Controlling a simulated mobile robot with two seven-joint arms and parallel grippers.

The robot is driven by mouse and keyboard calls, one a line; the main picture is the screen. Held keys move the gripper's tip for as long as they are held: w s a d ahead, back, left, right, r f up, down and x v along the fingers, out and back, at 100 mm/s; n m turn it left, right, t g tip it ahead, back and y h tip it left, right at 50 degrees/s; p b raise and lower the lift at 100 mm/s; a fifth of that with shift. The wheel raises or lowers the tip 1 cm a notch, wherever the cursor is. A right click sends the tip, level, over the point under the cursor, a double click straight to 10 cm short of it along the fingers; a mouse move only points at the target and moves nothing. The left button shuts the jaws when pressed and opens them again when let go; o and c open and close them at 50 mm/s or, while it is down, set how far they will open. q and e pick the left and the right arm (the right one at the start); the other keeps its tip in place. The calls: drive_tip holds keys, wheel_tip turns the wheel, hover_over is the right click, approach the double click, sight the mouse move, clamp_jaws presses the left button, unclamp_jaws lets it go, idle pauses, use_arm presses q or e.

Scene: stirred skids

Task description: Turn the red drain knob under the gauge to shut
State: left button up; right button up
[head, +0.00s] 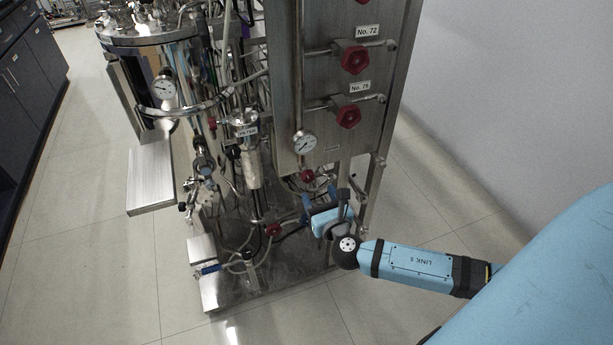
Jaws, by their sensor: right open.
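The round pressure gauge (304,142) is on the steel panel of the skid. The small red drain knob (308,176) sits just below it, near the panel's lower edge. My right gripper (319,192) is close below and to the right of this knob, with its jaws open. I see no contact between gripper and knob, but the gap in depth is hard to judge. The knob's handle angle is too small to read. My left gripper is not in view.
Two larger red valve knobs, No. 72 (355,60) and No. 75 (348,115), are higher on the panel. Another red knob (273,230) is low among the pipes. A steel upright (373,190) stands right of my gripper. A wall (500,90) is at right.

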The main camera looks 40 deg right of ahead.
sight(309, 179)
drive_tip(key=x, duration=0.8)
drive_tip(key=shift+a, duration=0.1)
drive_tip(key=shift+c, duration=0.2)
drive_tip(key=c, duration=0.9)
